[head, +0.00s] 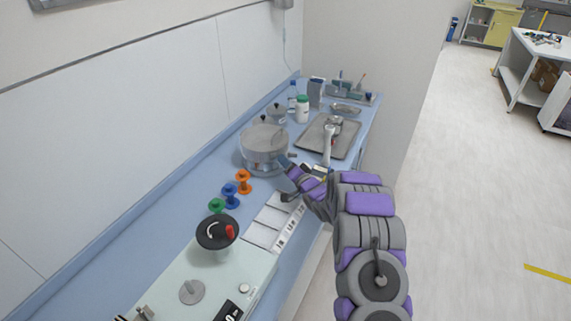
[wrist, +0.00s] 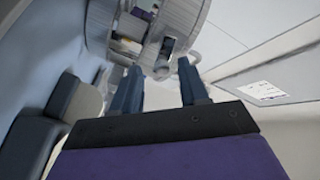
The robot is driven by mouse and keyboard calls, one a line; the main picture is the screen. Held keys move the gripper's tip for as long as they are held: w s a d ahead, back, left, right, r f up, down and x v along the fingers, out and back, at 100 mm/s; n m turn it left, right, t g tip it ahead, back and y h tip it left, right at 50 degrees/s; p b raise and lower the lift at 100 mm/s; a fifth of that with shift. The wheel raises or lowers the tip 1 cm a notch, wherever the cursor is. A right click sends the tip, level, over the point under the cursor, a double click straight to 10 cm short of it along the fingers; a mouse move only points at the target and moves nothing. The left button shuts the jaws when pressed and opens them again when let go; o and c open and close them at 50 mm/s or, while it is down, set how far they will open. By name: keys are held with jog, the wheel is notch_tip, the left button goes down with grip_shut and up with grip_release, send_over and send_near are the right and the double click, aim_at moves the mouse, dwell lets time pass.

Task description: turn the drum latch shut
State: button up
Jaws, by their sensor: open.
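The metal drum (head: 264,145) is a round silver container with a lid, standing on the blue counter. In the wrist view its shiny curved side (wrist: 187,22) fills the top, with reflections on it. A small grey protruding part (wrist: 161,73) at its lower edge may be the latch; I cannot tell its position clearly. My gripper (head: 284,178) is just in front of the drum, on its near right side. In the wrist view its two dark blue fingers (wrist: 159,76) are apart with nothing held between them, pointing at the drum. Contact cannot be judged.
A metal tray (head: 348,145) lies right of the drum, with bottles (head: 302,110) behind.

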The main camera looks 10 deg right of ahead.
jog(key=shift+w+a, duration=0.3)
jog(key=shift+w, duration=0.25)
